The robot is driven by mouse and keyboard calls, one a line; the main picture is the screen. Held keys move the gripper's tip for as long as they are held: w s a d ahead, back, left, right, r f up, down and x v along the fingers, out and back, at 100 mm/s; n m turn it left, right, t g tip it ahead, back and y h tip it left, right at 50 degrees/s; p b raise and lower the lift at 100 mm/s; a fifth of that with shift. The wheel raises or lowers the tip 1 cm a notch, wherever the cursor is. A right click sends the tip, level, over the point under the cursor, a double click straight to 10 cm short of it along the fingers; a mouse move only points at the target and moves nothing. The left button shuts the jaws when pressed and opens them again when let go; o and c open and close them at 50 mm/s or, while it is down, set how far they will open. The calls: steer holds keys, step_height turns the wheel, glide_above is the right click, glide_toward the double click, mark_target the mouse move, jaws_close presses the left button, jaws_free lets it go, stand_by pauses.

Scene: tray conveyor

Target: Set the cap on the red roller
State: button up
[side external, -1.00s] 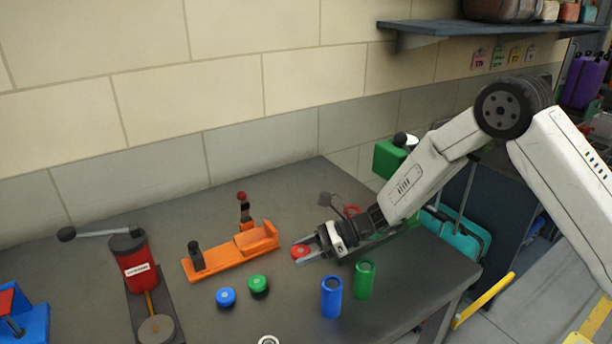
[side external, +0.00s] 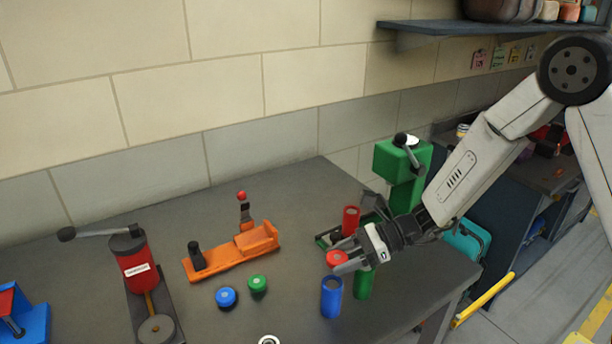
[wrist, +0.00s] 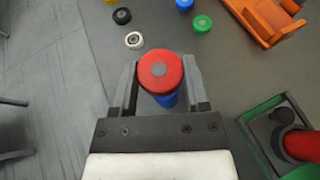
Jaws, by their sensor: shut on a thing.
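My gripper (side external: 345,262) is shut on the red cap (side external: 337,258), which it holds above the bench. The cap also shows between the fingers in the wrist view (wrist: 160,70). The red roller (side external: 350,219) stands upright behind my gripper, on the base of the green press, its top uncovered. In the wrist view the red roller (wrist: 301,145) is at the lower right, apart from the cap. The blue roller (side external: 331,297) stands in front of my gripper.
The green press (side external: 402,160) rises beside my arm. A blue cap (side external: 226,296) and green cap (side external: 257,284) lie near an orange fixture (side external: 232,252). Black and white caps (wrist: 122,16) lie near the bench edge in the wrist view. A red grinder-like device (side external: 134,267) stands left.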

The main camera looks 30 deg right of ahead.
stand_by(0.5)
steer(key=shift+w+d, duration=0.35)
steer(key=shift+w, duration=0.2)
steer(key=w+d+r+m+t+h, duration=0.1)
steer(key=w+d+m+t+h, duration=0.2)
steer(key=w+d, duration=0.45)
step_height(320, 180, up, 2)
steer(key=m+t+h, duration=0.1)
steer(key=m+t, duration=0.2)
glide_above(355, 213)
steer(key=shift+d, duration=0.1)
steer(key=shift+f, duration=0.2)
steer(key=shift+f, duration=1.9)
steer(key=shift+f, duration=0.55)
